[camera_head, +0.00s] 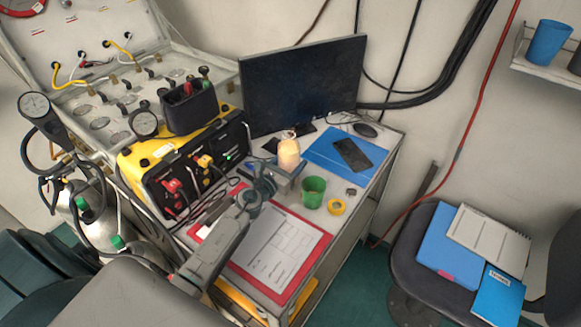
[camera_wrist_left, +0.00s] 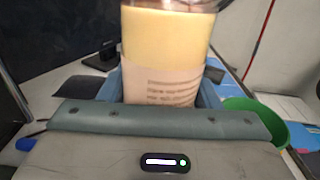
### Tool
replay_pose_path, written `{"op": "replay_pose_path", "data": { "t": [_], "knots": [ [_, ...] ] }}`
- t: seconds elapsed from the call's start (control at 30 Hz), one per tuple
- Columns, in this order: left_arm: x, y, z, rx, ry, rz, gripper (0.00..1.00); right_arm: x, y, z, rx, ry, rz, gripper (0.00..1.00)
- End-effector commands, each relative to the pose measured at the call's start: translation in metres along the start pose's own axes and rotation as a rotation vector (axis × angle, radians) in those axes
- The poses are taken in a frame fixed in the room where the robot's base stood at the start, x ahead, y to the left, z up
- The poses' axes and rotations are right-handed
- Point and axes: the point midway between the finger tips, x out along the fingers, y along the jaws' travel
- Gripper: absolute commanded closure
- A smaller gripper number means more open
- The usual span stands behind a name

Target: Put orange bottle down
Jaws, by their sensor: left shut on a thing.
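The orange bottle (camera_head: 289,153) is pale orange with a light label and stands upright near the middle of the desk, in front of the monitor. My left gripper (camera_head: 284,175) reaches in from the lower left and is shut around the bottle's lower part. In the left wrist view the bottle (camera_wrist_left: 165,55) fills the middle, upright between the blue-grey fingers (camera_wrist_left: 160,92). Its top is cut off there, and its base is hidden behind my gripper. I cannot tell whether the base touches the desk. My right gripper is not in view.
A green cup (camera_head: 313,192) stands close right of my gripper, with a yellow tape roll (camera_head: 337,207) beside it. A blue folder (camera_head: 327,150) with a phone (camera_head: 352,153) lies behind. A red clipboard (camera_head: 318,254) lies in front. The monitor (camera_head: 300,85) and yellow-black panel box (camera_head: 160,180) stand behind and left.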

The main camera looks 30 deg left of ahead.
Motion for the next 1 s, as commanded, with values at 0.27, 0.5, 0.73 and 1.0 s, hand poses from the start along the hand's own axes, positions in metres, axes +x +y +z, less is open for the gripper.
{"op": "replay_pose_path", "data": {
  "t": [0.27, 0.5, 0.73, 1.0],
  "knots": [
    [0.006, 0.004, -0.010, 0.000, -0.003, 0.000, 0.83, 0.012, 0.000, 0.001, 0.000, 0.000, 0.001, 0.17],
    [0.006, 0.004, -0.029, -0.002, -0.003, 0.000, 0.83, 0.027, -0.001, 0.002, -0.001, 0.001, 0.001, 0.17],
    [0.006, 0.004, -0.034, -0.001, -0.003, 0.000, 0.83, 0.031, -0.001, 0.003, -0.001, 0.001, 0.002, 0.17],
    [0.006, 0.004, -0.034, -0.001, -0.003, 0.000, 0.83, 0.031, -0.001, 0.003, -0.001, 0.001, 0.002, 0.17]
  ]
}}
